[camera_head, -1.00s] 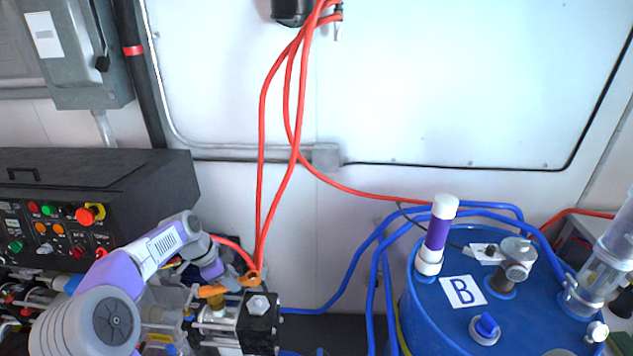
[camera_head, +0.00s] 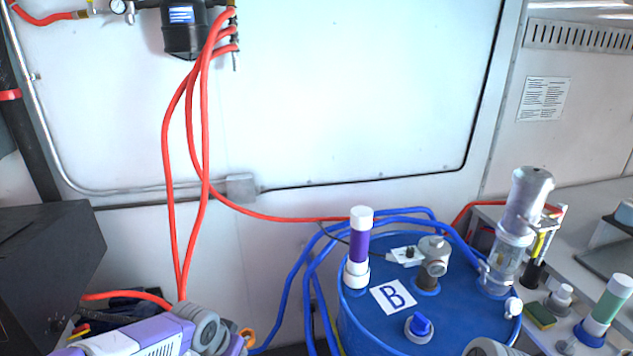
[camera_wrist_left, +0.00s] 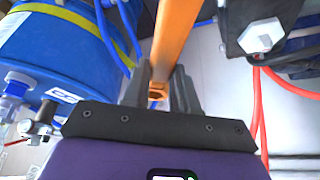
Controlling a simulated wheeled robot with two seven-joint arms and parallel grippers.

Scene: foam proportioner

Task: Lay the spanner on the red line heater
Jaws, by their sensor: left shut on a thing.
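An orange spanner (camera_wrist_left: 176,35) runs from the top edge of the left wrist view down between my left gripper's (camera_wrist_left: 162,88) fingers, which are shut on it. In the head view only a small orange end of the spanner (camera_head: 248,335) shows at the bottom edge, beside my left wrist. The spanner is held in the air between the blue drum and a black block with a hex bolt (camera_wrist_left: 262,36). I cannot make out a red line heater in either view. My right gripper is not visible.
A blue drum (camera_head: 366,332) marked B, with a purple-and-white tube (camera_head: 357,245) and fittings on top, stands right of my left arm. Red hoses (camera_head: 205,150) hang by the wall. A dark console (camera_head: 45,265) stands at left. A cluttered bench (camera_head: 580,262) is at right.

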